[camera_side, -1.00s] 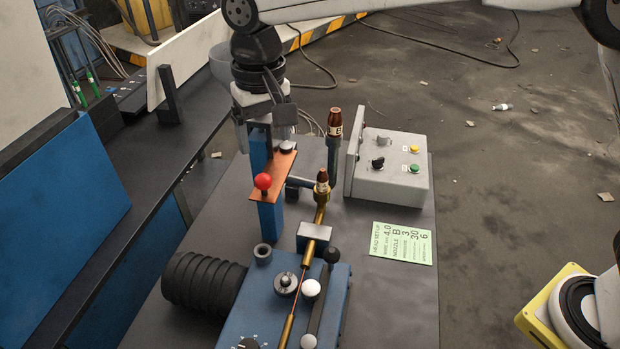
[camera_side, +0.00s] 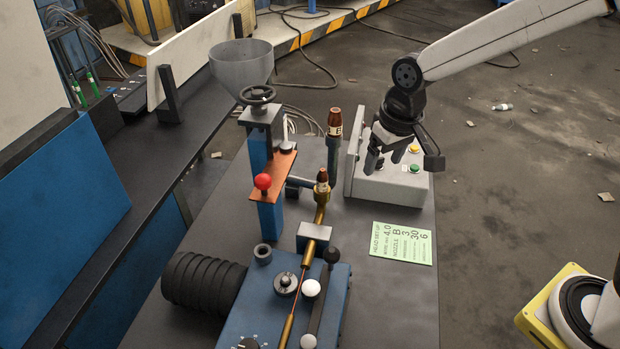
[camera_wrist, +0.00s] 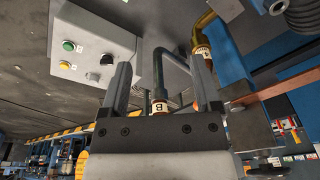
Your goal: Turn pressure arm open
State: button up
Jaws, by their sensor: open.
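A flat copper-coloured arm with a red ball knob (camera_side: 263,182), which looks like the pressure arm (camera_side: 271,194), sits on a blue post (camera_side: 258,150) in the side view. It lies below a black handwheel (camera_side: 258,94) at the post's top. In the wrist view the copper-coloured arm (camera_wrist: 268,94) shows at the right. My gripper (camera_side: 383,163) points down, empty and open, over the grey control box, to the right of the post and apart from the arm. Its two fingers stand spread in the wrist view (camera_wrist: 160,65).
A dark upright nozzle marked B (camera_side: 334,125) and a brass pipe with a second nozzle (camera_side: 322,184) stand between gripper and post. A grey funnel (camera_side: 241,66) is behind the post.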

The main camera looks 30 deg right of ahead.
jog(key=s+d+f+t, duration=0.1)
jog(key=s+d+f, duration=0.4)
jog(key=s+d, duration=0.3)
jog(key=shift+s, duration=0.75)
jog(key=shift+s+d+f, duration=0.2)
jog(key=shift+s+d, duration=0.05)
jog(key=shift+s, duration=0.3)
jog(key=shift+c, duration=0.2)
jog(key=shift+w, duration=0.15)
jog(key=c, duration=0.7)
jog(key=shift+w+a+r, duration=0.1)
jog(key=shift+w+a, duration=0.15)
jog(key=shift+w, duration=0.05)
grip_shut()
jog(key=w+a+r+n+g, duration=0.1)
jog(key=w+a, duration=0.2)
jog(key=a, duration=0.4)
jog(key=w+a+r+n+g, duration=0.1)
jog(key=w+a, duration=0.3)
jog(key=a, duration=0.4)
jog(key=w+a+r+n+g+h, duration=0.1)
jog(key=w+a+g, duration=0.2)
jog(key=a, duration=0.5)
jog(key=shift+w+n, duration=0.3)
jog(key=shift+w, duration=0.25)
